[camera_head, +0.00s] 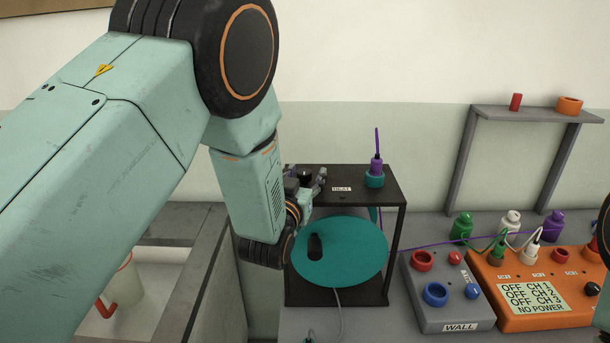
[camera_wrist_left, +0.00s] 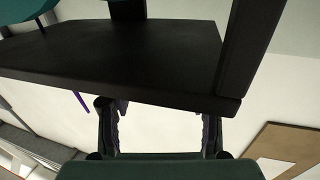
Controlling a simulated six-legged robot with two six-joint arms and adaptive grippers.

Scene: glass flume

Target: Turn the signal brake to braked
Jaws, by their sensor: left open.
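A black stand (camera_head: 389,184) holds a large teal disc (camera_head: 355,262) with a black handle (camera_head: 315,246) on its face. On its top are a small label (camera_head: 342,189) too blurred to read and a purple plug with a thin rod (camera_head: 376,164) in a teal socket (camera_head: 374,180). I cannot tell which part is the signal brake. My left gripper (camera_head: 316,180) is at the stand's upper left corner, partly hidden by its wrist. In the left wrist view its two fingers (camera_wrist_left: 158,110) are apart, with nothing seen between them, close to a black panel (camera_wrist_left: 120,58) of the stand.
Right of the stand are a grey box marked WALL (camera_head: 459,326) and an orange box (camera_head: 500,318) with sockets, cables and a NO POWER display. A grey shelf (camera_head: 535,113) stands behind them. A grey tank (camera_head: 215,262) is at left. A cable runs below the disc.

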